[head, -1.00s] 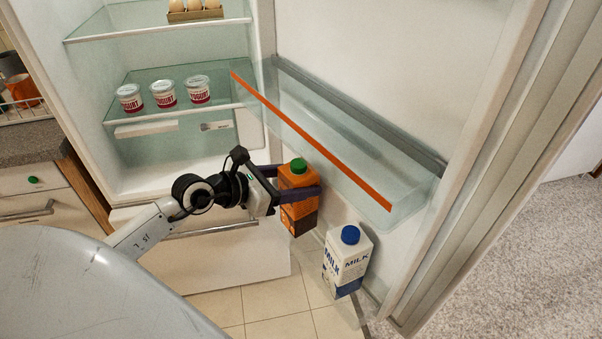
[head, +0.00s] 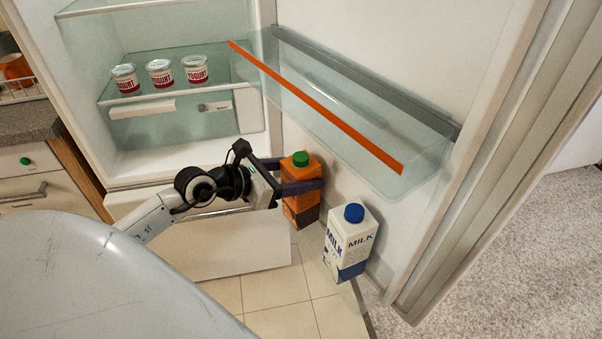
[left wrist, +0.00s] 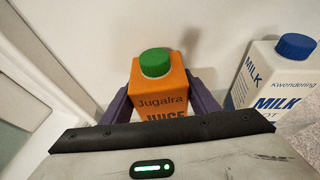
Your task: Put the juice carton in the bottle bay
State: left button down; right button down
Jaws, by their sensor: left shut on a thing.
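The orange juice carton (head: 300,185) with a green cap is upright between the fingers of my left gripper (head: 298,188), which is shut on it. In the left wrist view the juice carton (left wrist: 160,88) sits between the purple fingers. The bottle bay is the lower clear bin of the fridge door, around and beside the milk carton; its clear walls are hard to make out. The carton's lower end is by the door, left of the milk. I cannot tell whether it touches the bay floor. My right gripper is not in view.
A milk carton (head: 350,243) with a blue cap stands close to the right of the juice. A clear upper door bin (head: 370,160) with an orange edge strip hangs above. Several yogurt cups (head: 160,73) stand on the fridge shelf at left.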

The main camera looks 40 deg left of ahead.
pick_arm(q)
jog(key=shift+r, duration=0.1)
jog(key=c, duration=0.7)
grip_release()
jog(key=shift+f, duration=0.25)
